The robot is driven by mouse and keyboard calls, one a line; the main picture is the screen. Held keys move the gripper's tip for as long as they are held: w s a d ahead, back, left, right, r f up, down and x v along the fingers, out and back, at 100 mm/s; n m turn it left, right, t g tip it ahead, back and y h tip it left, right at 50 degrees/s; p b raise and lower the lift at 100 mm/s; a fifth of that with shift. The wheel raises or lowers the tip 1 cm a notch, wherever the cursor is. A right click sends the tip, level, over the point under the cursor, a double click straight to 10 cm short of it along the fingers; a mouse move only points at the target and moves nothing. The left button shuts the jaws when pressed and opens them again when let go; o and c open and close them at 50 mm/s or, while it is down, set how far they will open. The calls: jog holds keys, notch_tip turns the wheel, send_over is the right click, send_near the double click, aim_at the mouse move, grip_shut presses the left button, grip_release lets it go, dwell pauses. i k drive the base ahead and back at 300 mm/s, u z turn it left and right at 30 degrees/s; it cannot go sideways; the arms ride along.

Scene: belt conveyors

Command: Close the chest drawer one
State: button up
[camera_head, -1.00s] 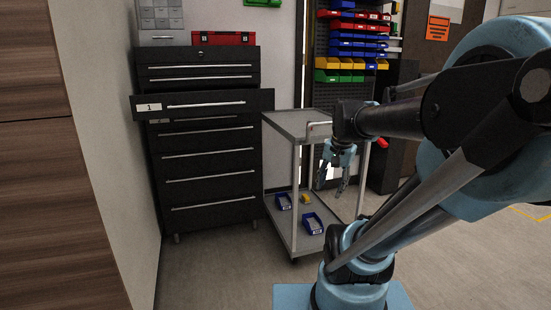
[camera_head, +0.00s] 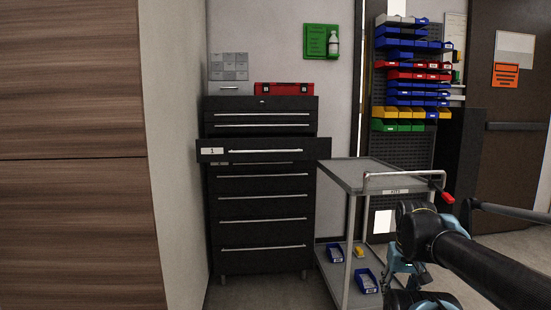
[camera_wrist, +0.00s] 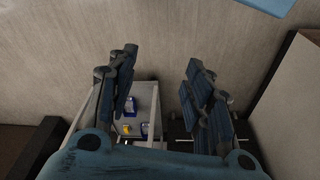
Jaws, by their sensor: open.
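The black tool chest (camera_head: 262,235) stands against the wall in the head view. Its drawer one (camera_head: 262,150), with a white label "1" and a long silver handle, is pulled out and juts forward of the other drawers. The drawers above and below it look shut. My gripper (camera_head: 402,278) is low at the right in the head view, beside the trolley and well away from the drawer. In the wrist view my gripper (camera_wrist: 160,90) shows two blue fingers wide apart, with nothing between them.
A grey trolley (camera_head: 365,176) stands right of the chest, with blue bins (camera_head: 366,281) on its lower shelf. A red case (camera_head: 285,89) and a small grey cabinet (camera_head: 231,88) sit on the chest. A wall and wood panel (camera_head: 75,220) bound the left.

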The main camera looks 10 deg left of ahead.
aim_at(235, 149)
jog(key=z, duration=0.7)
jog(key=k, duration=1.05)
jog(key=u, duration=0.85)
jog(key=i, duration=1.65)
